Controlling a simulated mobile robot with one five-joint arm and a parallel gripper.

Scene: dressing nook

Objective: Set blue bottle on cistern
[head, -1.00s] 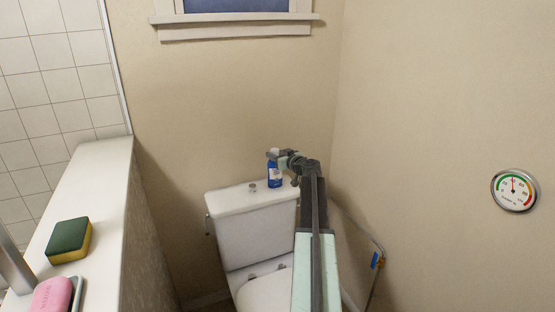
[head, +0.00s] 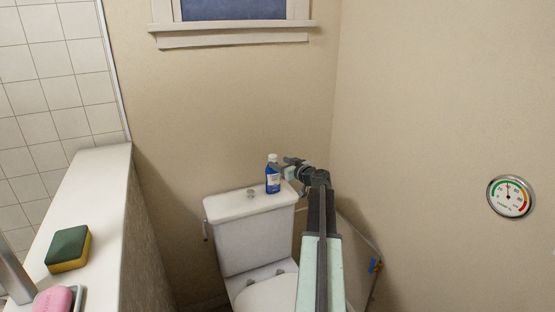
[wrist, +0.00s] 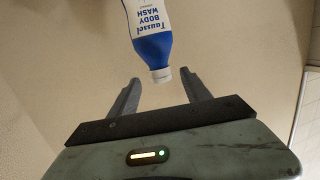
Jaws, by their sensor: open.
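The blue bottle (head: 272,178) with a white cap stands upright on the cistern (head: 238,204), near the right part of its lid. My gripper (head: 289,173) is just right of the bottle in the head view, and a small gap seems to lie between them. In the wrist view the bottle (wrist: 150,30), labelled body wash, appears upside down beyond the fingertips. My gripper's two fingers (wrist: 158,88) are spread with nothing between them. The bottle's far end is cut off by the top of the wrist view.
A round flush button (head: 251,193) sits on the lid left of the bottle. A ledge (head: 85,205) at left holds a green and yellow sponge (head: 68,249) and pink soap (head: 54,299). A gauge (head: 510,196) hangs on the right wall.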

